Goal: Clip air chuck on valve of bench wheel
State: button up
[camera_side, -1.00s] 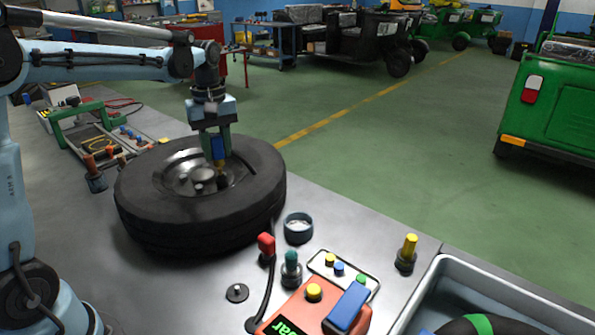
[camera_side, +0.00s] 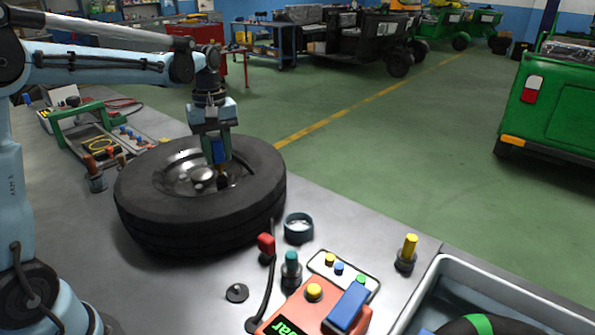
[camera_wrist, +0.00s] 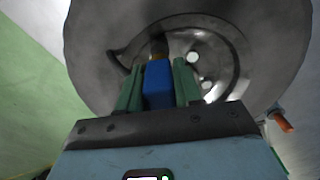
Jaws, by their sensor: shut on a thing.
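The bench wheel (camera_side: 145,205) lies flat on the grey bench, with a black tyre and a grey metal rim; it also fills the upper part of the wrist view (camera_wrist: 275,45). My gripper (camera_side: 217,155) is above the right part of the rim. Its green fingers are shut on a blue air chuck (camera_wrist: 158,84), which also shows in the side view (camera_side: 218,150). The chuck's brassy end (camera_wrist: 158,48) points at the rim. The valve is hidden, and I cannot tell whether the chuck touches it. A dark hose curves beside the chuck over the rim.
A red inflator box (camera_side: 300,312) with a blue handle stands at the front. A teal cup (camera_side: 298,228), a red-capped post (camera_side: 266,247) and a yellow-topped post (camera_side: 406,252) stand right of the wheel. A grey bin (camera_side: 435,275) is at front right.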

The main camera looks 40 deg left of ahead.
jog(key=shift+f, duration=0.7)
dwell(0.4)
jog(key=o, duration=1.3)
jog(key=shift+o, duration=0.2)
jog(key=shift+r, duration=3.5)
